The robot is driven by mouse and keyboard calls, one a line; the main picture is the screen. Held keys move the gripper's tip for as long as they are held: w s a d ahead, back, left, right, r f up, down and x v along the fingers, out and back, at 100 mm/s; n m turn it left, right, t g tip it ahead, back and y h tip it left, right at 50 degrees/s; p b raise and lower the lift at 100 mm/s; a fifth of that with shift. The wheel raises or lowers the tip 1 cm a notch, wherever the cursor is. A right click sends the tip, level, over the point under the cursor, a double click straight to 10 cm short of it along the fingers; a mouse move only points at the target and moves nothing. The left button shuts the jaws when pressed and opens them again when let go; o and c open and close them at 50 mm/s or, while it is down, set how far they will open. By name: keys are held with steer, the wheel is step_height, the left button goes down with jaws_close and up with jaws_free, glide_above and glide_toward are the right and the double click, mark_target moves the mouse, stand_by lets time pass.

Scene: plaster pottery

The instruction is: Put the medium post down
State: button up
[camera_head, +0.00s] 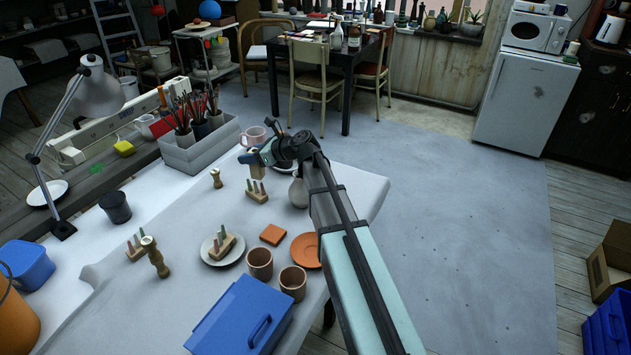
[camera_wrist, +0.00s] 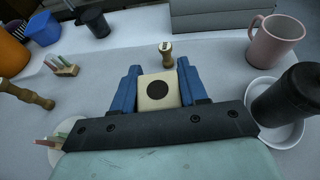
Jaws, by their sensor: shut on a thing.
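My gripper (camera_wrist: 158,90) is shut on the medium post, a pale beige block with a dark round spot on its end (camera_wrist: 158,89). The blue fingers press its two sides. In the head view the gripper (camera_head: 257,160) is over the table's far part, and the post (camera_head: 258,173) hangs below it. A beige stand with coloured cones (camera_head: 256,191) lies just nearer than the post in the picture. The post's lower end is partly hidden, and I cannot tell its gap to the tabletop (camera_head: 190,290).
A small wooden stamp (camera_head: 216,179) stands to the left, and a pink mug (camera_head: 253,136) behind. A white plate (camera_head: 223,258) with another cone stand, two brown cups (camera_head: 260,263) and a blue box (camera_head: 240,318) are nearer. In the wrist view a dark cylinder (camera_wrist: 288,95) is at right.

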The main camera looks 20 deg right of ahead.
steer(key=w+d+m+t+h, duration=0.1)
steer(key=w+d, duration=0.1)
steer(key=d, duration=0.9)
steer(key=w+d, duration=0.3)
steer(key=d, duration=0.7)
steer(key=shift+s+d+f, duration=0.1)
steer(key=shift+f, duration=2.35)
steer(key=shift+s+d+f, duration=0.1)
steer(key=shift+f, duration=2.3)
steer(key=shift+f, duration=0.1)
steer(key=o, duration=1.2)
steer(key=shift+s, duration=0.1)
steer(key=v, duration=1.2)
